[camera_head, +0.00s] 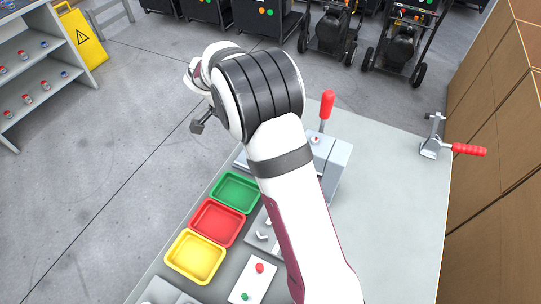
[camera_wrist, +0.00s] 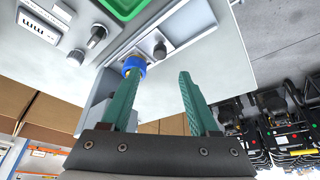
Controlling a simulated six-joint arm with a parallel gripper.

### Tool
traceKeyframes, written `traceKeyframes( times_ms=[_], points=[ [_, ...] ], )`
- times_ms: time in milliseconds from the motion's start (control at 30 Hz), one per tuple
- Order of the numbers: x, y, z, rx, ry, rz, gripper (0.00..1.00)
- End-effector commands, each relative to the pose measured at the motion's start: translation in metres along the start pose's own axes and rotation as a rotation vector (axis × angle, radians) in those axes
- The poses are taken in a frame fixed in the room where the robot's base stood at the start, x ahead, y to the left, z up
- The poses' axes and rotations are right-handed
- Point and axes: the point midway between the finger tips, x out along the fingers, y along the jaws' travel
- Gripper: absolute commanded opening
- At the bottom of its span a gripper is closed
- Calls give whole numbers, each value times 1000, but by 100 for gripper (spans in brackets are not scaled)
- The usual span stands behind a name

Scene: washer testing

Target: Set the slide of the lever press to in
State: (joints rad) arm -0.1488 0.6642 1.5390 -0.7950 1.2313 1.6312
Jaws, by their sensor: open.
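A grey machine with an upright red lever (camera_head: 327,106), which looks like the lever press (camera_head: 338,165), stands on the table behind my arm in the head view. My arm covers much of it, and I cannot make out its slide or the slide's position there. In the wrist view, my gripper (camera_wrist: 158,80) is open, with two teal fingers spread and nothing held between them. A blue round part (camera_wrist: 134,66) shows beside the left fingertip; I cannot tell whether they touch. A dark round knob (camera_wrist: 160,50) lies beyond the fingertips, on a grey fixture.
Green (camera_head: 235,178), red (camera_head: 202,219) and yellow (camera_head: 181,262) trays line the table's left side. A plate with a red and a green button (camera_head: 252,280) is at the front. A red-handled clamp (camera_head: 432,147) stands right. The table between is clear. Cardboard boxes (camera_head: 505,150) border the right.

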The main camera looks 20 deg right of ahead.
Motion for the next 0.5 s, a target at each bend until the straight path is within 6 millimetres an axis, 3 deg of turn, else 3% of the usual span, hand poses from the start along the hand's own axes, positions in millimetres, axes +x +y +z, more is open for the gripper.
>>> traceKeyframes(
  times_ms=[200, 333, 500],
  points=[
    [63, 1, 0, -1, -1, 5, 61],
    [89, 1, 0, 0, -2, 4, 61],
    [106, 0, 0, 1, -2, 1, 61]
  ],
)
